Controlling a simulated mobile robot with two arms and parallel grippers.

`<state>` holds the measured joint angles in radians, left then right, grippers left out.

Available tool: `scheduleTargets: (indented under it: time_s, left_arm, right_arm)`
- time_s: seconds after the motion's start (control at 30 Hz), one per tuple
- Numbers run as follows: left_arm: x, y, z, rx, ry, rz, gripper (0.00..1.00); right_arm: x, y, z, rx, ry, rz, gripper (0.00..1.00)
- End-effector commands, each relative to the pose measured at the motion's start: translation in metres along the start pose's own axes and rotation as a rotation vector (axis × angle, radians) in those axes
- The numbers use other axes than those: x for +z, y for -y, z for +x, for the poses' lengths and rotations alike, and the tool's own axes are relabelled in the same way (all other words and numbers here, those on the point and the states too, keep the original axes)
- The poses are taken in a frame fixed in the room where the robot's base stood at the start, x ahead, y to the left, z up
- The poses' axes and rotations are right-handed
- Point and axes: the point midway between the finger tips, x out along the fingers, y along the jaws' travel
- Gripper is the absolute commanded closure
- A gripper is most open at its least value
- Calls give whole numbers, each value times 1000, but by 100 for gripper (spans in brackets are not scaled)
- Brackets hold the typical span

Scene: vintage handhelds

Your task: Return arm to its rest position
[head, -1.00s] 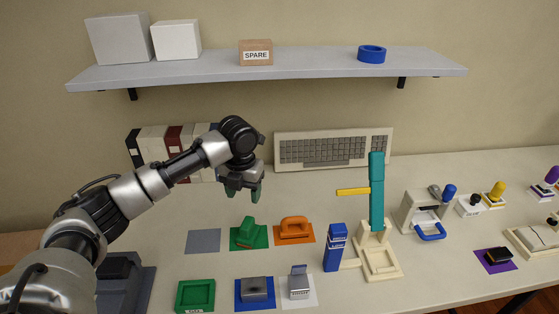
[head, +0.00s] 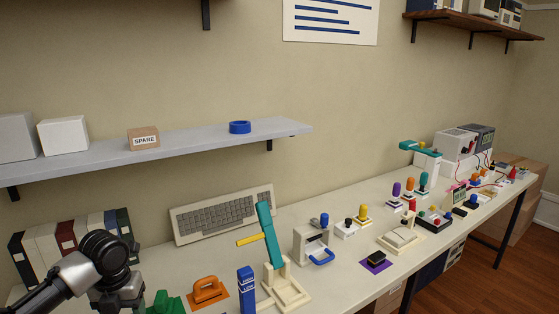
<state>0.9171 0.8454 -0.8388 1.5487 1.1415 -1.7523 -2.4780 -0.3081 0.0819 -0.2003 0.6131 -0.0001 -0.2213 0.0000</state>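My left arm (head: 75,280) comes in at the lower left of the head view, in front of the row of binders. Its wrist is by the green object (head: 166,303) at the picture's bottom edge. The fingers of my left gripper are cut off by the bottom edge or hidden. My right arm and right gripper are not in view.
On the bench stand an orange handled object (head: 208,290), a blue box (head: 247,290), a teal lever press (head: 271,240), a keyboard (head: 222,213) and several small coloured tools. A grey shelf (head: 180,139) hangs above. A purple mat (head: 376,263) lies near the front edge.

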Motion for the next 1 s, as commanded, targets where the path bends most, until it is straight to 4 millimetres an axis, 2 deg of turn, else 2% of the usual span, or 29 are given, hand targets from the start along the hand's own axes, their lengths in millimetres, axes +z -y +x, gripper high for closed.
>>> scheduleTargets:
  time_s: [0.1,0.37,0.57,0.67,0.77,0.9,1.0]
  left_arm:
    - [-8,13,13,-4,2,-40,43]
    - [-28,41,42,-17,13,-168,43]
    - [-56,73,71,-54,25,-340,43]
    - [-77,91,87,-87,29,-468,43]
    - [-106,112,105,-137,25,-651,43]
    - [-154,137,122,-236,4,-1036,43]
    - [-187,143,128,-301,-26,-1354,43]
  right_arm:
    - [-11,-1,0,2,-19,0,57]
    - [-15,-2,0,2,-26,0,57]
    - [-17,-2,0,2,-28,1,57]
    - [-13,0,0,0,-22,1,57]
    - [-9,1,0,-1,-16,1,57]
    - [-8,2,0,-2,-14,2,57]
    - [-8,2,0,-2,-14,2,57]
